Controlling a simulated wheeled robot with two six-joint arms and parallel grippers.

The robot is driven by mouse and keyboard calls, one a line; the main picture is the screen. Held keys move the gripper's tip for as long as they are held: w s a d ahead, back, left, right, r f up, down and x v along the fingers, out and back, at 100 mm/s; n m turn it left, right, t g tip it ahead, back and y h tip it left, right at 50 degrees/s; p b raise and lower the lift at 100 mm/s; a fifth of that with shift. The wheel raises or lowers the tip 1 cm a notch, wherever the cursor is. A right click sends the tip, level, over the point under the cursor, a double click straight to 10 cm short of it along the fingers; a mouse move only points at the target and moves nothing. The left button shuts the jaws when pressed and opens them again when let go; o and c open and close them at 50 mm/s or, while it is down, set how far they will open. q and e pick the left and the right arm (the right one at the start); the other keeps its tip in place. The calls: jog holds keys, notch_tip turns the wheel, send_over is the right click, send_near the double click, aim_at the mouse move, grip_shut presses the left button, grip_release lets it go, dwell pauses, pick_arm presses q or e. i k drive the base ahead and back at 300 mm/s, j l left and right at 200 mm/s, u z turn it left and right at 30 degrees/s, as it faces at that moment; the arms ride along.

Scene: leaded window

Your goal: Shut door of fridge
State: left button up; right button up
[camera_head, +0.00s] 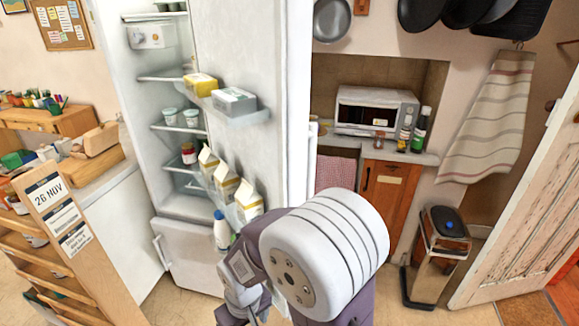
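The fridge (183,238) is white and stands left of the middle. Its tall upper door (245,50) is wide open, with its inner side and loaded racks facing me. A handle shows at the door's right edge. The lower compartment door (190,265) looks shut. Part of my arm, a thick white joint with purple links, rises from the bottom middle and covers the lower part of the open door. I cannot tell whether it touches the door. No gripper fingers show for either arm.
Door racks hold a yellow pack (202,84), a grey pack (234,101) and milk cartons (226,182). A wooden rack (60,225) stands at left. A microwave (375,110) sits on the right counter. A bin (432,255) stands on the floor before an open room door (535,190).

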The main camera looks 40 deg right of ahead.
aim_at(262, 49)
jog(key=k+l, duration=0.1)
jog(key=l, duration=0.8)
jog(key=k+l+u, duration=0.1)
jog(key=l, duration=0.35)
jog(key=k+l, duration=0.15)
jog(key=l, duration=0.3)
